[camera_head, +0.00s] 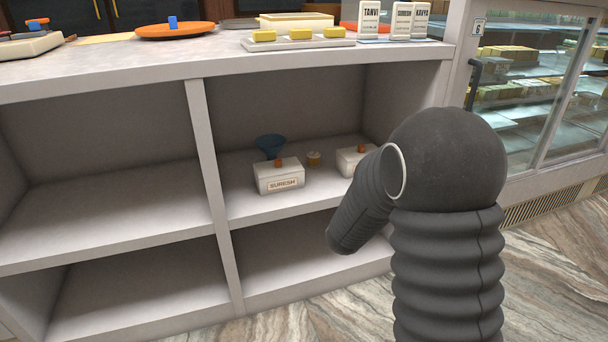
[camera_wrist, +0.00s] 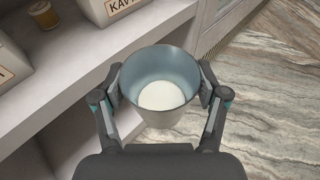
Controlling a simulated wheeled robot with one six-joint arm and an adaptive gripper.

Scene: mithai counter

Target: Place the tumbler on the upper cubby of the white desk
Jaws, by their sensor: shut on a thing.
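My gripper (camera_wrist: 160,88) is shut on the tumbler (camera_wrist: 158,118), a metal cup with a white round patch inside at its bottom, seen from above in the wrist view. The tumbler is held over the marbled floor, just in front of the shelf edge. In the head view my dark arm hides the gripper and the tumbler. The white desk (camera_head: 200,86) has four open cubbies. The upper right cubby (camera_head: 240,208) holds several things, and the upper left cubby (camera_head: 110,215) looks empty.
The upper right cubby holds a box labelled SURESH (camera_head: 279,187), a blue funnel-shaped thing (camera_head: 270,146), a small jar (camera_head: 314,158) and a second white box (camera_head: 350,160). The wrist view shows a KAVYA box (camera_wrist: 122,8). A glass display case (camera_head: 540,90) stands at the right.

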